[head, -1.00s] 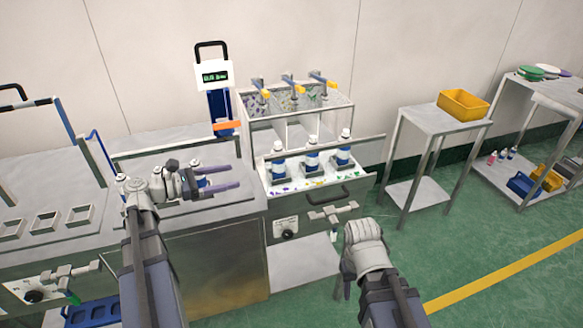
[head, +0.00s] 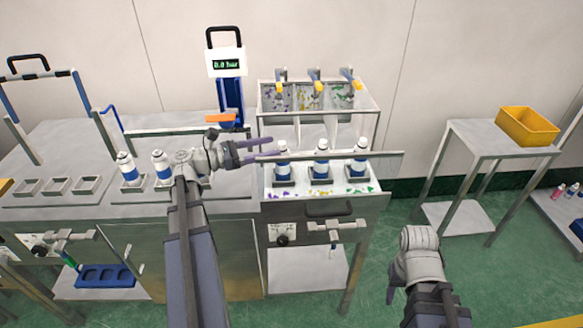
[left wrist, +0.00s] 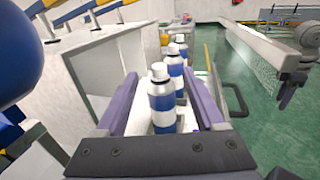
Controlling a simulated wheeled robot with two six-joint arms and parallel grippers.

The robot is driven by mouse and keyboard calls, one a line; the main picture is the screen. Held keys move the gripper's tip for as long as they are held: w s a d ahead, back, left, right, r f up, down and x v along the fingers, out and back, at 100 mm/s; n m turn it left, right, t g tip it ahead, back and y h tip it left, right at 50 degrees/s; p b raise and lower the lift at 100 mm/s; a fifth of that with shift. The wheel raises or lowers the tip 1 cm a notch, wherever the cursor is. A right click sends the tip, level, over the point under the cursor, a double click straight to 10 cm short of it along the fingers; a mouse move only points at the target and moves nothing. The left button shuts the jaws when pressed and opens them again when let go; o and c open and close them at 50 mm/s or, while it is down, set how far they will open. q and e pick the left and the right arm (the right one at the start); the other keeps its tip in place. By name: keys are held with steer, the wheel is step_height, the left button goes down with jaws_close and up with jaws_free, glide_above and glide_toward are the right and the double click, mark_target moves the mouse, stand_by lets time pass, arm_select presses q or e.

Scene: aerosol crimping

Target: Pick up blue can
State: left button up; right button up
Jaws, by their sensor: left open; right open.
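Three white-capped cans with blue bands stand upright in a row on the crimping station's front shelf: left can (head: 283,160), middle can (head: 321,160) and right can (head: 360,162). My left gripper (head: 262,150) is open and empty, its purple fingers pointing right, with the tips close to the left can. In the left wrist view, the nearest can (left wrist: 162,103) appears between the two open fingers, with the others lined up behind it. I cannot tell whether the fingers reach around it. My right gripper (head: 391,292) hangs low in front of the station, apart from the cans.
Two similar cans (head: 127,170) (head: 161,166) stand in holders on the left bench. A horizontal rail (head: 385,154) crosses the station front near the cans. A blue device with a display (head: 227,64) stands behind. A side table holds a yellow bin (head: 527,126).

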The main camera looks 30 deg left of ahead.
arm_select(q)
steer(key=x, duration=0.7)
steer(key=shift+w+d+f+b, duration=0.15)
steer(key=shift+w+f+b, duration=0.15)
steer(key=shift+w+f, duration=0.05)
jaws_close()
stand_by(0.5)
stand_by(0.9)
